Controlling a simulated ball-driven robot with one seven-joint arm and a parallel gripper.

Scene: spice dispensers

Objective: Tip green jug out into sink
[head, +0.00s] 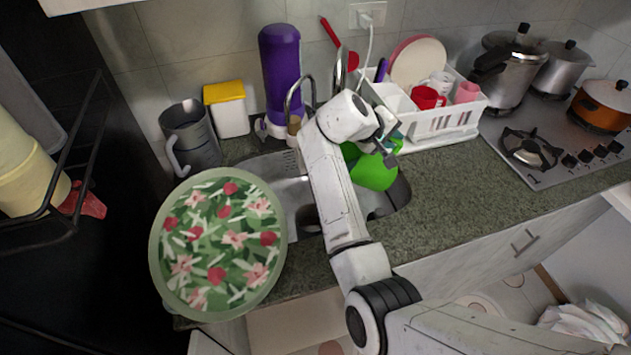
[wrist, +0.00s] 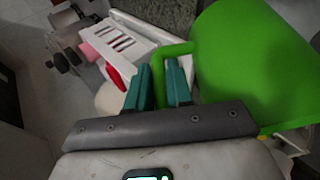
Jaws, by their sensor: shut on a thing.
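The green jug (head: 374,172) is above the right part of the sink (head: 400,190), with its body leaning rather than upright. In the wrist view the jug (wrist: 250,60) fills the upper right, with its handle (wrist: 172,49) between the teal fingers. My gripper (head: 388,142) is shut on this handle; its fingers also show in the wrist view (wrist: 162,85). My arm covers the middle of the sink. The inside of the jug is hidden, so I cannot tell whether anything is in it or flowing out.
A white dish rack (head: 440,122) with plates and cups stands close behind the jug. A tap (head: 292,98) and a purple bottle (head: 282,75) stand behind the sink. A round floral tray (head: 220,245) is at the left. The counter (head: 455,195) right of the sink is clear.

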